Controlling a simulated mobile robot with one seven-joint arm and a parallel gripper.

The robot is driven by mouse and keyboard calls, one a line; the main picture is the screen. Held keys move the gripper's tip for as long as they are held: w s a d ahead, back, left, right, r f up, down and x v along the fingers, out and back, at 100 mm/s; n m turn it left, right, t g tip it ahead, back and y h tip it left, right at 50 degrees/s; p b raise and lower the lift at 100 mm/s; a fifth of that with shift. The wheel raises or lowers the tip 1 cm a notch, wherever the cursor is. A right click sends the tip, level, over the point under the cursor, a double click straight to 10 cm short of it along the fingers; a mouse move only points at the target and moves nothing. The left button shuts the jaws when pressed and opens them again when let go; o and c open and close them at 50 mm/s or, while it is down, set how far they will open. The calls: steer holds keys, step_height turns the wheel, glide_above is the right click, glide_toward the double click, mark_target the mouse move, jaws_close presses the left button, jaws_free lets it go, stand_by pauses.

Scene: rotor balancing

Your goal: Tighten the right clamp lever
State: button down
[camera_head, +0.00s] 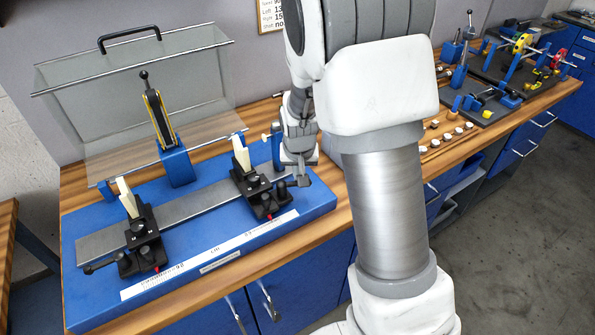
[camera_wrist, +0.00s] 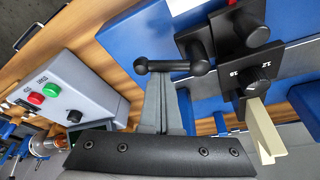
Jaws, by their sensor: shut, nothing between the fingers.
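The right support carriage (camera_head: 262,194) is black with a cream upright and sits on the grey rail (camera_head: 195,203) of the blue base. In the wrist view its black body (camera_wrist: 245,40) and cream upright (camera_wrist: 265,132) are at the right. The right clamp lever (camera_wrist: 170,66), a black bar with a round knob at its left end, lies across just in front of my fingertips. My gripper (camera_wrist: 155,80) is shut and empty, its tips close to the lever; I cannot tell whether they touch. In the head view my gripper (camera_head: 302,179) is right of the right carriage, near the base's edge.
The left carriage (camera_head: 140,240) stands on the rail with its lever pointing left. A clear guard (camera_head: 130,100) and a blue post (camera_head: 176,165) stand behind. A grey control box (camera_wrist: 65,90) with green and red buttons shows in the wrist view. Tools crowd the bench at right.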

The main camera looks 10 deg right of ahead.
steer(key=m, duration=0.1)
steer(key=s+m+h+p, duration=0.1)
steer(key=shift+s+a+r+m+p, duration=0.1)
steer(key=shift+s+a+m+p, duration=0.05)
steer(key=shift+s+m+p, duration=0.2)
steer(key=m+p, duration=0.1)
steer(key=m, duration=0.1)
steer(key=s+m+g+p, duration=0.1)
steer(key=m, duration=0.1)
steer(key=shift+a+h+p, duration=0.2)
steer(key=shift+h+p, duration=0.15)
steer(key=shift+h, duration=0.05)
steer(key=m+p, duration=0.1)
steer(key=m, duration=0.1)
steer(key=s+a+m+g+p, duration=0.1)
steer(key=m+p, duration=0.1)
steer(key=shift+s+h, duration=0.15)
steer(key=shift+h, duration=0.25)
steer(key=shift+s+a, duration=0.1)
steer(key=shift+a, duration=0.1)
steer(key=d, duration=0.1)
steer(key=d+f+b, duration=0.1)
steer(key=w+d, duration=0.1)
steer(key=d, duration=0.1)
steer(key=shift+w+f, duration=0.1)
steer(key=shift+f, duration=0.15)
steer(key=v, duration=1)
steer(key=shift+r, duration=0.25)
